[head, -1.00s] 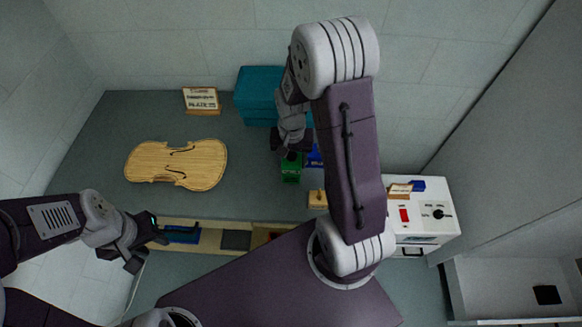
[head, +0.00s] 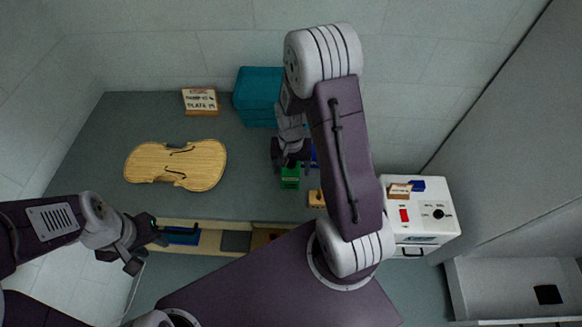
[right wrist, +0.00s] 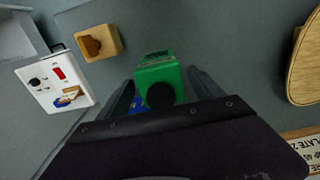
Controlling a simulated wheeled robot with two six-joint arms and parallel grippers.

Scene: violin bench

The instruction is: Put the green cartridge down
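The green cartridge (head: 290,176) is over the right part of the grey bench. In the right wrist view the green cartridge (right wrist: 158,75) sits between my two fingers, its round black knob towards the camera. My right gripper (head: 291,157) is shut on it and hides its top in the head view. I cannot tell whether its base touches the bench. My left gripper (head: 150,241) is at the bench's front left edge, near a blue piece (head: 182,236); its jaws are too small to read.
A violin plate (head: 176,165) lies at left on the bench (head: 105,130). Teal boxes (head: 258,97) and a sign (head: 200,101) stand at the back. A wooden holder (right wrist: 100,43) is near the cartridge. A white machine (head: 424,210) stands right of the bench.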

